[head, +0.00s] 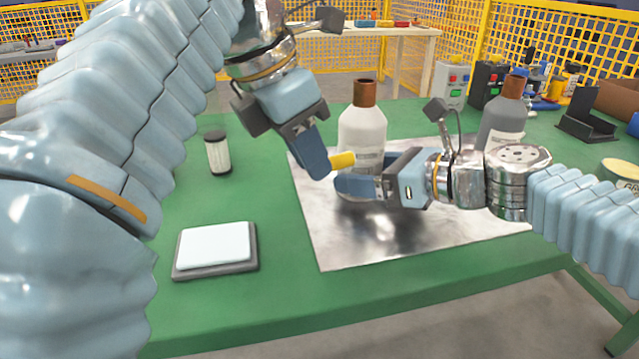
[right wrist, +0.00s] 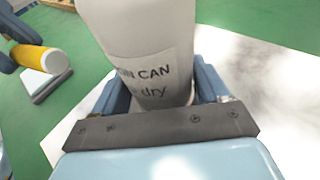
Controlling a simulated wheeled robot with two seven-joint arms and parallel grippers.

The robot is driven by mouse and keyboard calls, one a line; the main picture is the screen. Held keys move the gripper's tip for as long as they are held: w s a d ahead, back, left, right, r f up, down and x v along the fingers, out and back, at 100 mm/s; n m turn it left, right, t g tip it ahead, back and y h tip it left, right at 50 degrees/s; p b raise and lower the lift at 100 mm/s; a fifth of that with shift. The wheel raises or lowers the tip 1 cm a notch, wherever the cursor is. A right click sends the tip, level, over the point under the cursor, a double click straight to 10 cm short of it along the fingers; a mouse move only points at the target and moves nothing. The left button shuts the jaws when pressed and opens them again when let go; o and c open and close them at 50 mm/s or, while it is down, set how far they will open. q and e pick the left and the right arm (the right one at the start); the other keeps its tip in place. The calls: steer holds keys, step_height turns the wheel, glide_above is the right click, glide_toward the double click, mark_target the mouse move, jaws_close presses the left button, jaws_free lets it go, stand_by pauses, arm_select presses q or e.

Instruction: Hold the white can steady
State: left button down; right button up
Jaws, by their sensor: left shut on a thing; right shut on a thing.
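The white can (head: 362,130), a bottle shape with a brown cap, stands upright on the metal sheet. My right gripper (head: 352,187) is shut around its lower body from the right. In the right wrist view the can (right wrist: 140,40) sits between the two fingers (right wrist: 158,98), and its label is partly hidden. My left gripper (head: 325,165) is shut on a small yellow cylinder (head: 342,160), just left of the can and in front of it. The yellow cylinder also shows in the right wrist view (right wrist: 36,58), apart from the can there.
A grey bottle (head: 503,115) with a brown cap stands behind my right wrist. A white pad on a grey base (head: 215,248) and a black-lidded jar (head: 218,153) are at the left. The shiny metal sheet (head: 345,250) and green table front are clear.

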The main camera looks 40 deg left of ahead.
mark_target(319, 225)
arm_select(q)
steer(key=shift+r, duration=0.95)
step_height(319, 225, down, 10)
steer(key=shift+r, duration=0.2)
steer(key=shift+f, duration=0.2)
steer(key=c, duration=1.1)
jaws_free()
steer(key=shift+o, duration=0.2)
